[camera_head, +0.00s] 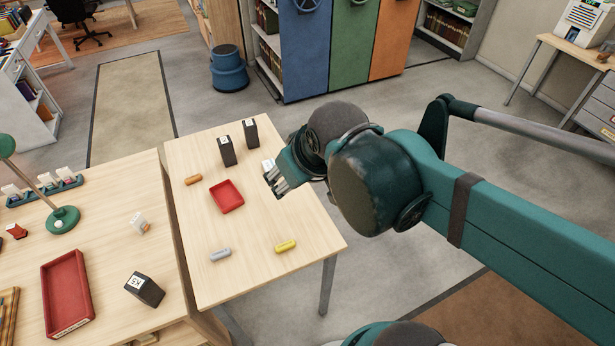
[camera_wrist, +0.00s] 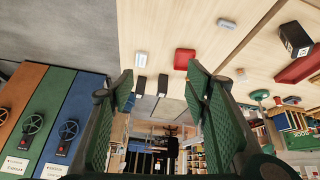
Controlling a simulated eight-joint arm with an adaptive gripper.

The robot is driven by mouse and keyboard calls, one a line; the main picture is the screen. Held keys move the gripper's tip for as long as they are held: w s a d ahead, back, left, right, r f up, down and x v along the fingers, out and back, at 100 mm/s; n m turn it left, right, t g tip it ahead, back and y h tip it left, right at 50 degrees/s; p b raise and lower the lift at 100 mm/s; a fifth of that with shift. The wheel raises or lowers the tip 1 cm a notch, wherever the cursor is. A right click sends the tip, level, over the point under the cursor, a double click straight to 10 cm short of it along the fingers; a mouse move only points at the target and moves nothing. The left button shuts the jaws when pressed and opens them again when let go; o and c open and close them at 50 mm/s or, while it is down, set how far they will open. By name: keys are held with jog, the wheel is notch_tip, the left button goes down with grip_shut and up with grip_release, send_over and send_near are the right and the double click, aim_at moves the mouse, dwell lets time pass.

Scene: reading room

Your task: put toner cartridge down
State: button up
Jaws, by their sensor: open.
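My gripper (camera_head: 276,183) is open and reaches over the right side of the pale wooden table (camera_head: 250,215). In the wrist view its two green fingers (camera_wrist: 160,82) stand wide apart with nothing held between them.
The table also bears a red tray (camera_head: 226,197), an orange cylinder (camera_head: 193,180), a grey cylinder (camera_head: 220,254) and a yellow cylinder (camera_head: 286,246). The left desk holds a labelled dark block (camera_head: 145,290), a long red tray (camera_head: 47,290) and a green lamp (camera_head: 62,219).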

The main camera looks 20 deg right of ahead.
jog(key=shift+s+d+m+t, duration=0.2)
jog(key=shift+s+d+m, duration=0.35)
jog(key=shift+d, duration=0.25)
jog(key=shift+s+d+m+t, duration=0.2)
jog(key=shift+s+d+m, duration=0.25)
jog(key=shift+d+m, duration=0.25)
jog(key=shift+o, duration=0.5)
jog(key=n+t+h+b, duration=0.1)
jog(key=n+t+b, duration=0.4)
jog(key=n, duration=2.2)
send_over(226, 147)
jog(key=s+d, duration=0.5)
jog(key=s, duration=0.6)
notch_tip(226, 147, down, 14)
jog(key=w+a+f+n, duration=0.1)
jog(key=w+f+n, duration=0.1)
jog(key=f+n, duration=0.1)
jog(key=w+a+f+n+t+b, duration=0.1)
jog(key=w+a+f+n, duration=0.1)
jog(key=f+n, duration=0.1)
jog(key=w+a+f+n+b, duration=0.1)
jog(key=w+a+f+n, duration=0.1)
jog(key=f+n, duration=0.1)
jog(key=shift+w+f+y, duration=0.2)
jog(key=shift+f+y, duration=0.2)
jog(key=shift+x, duration=1.3)
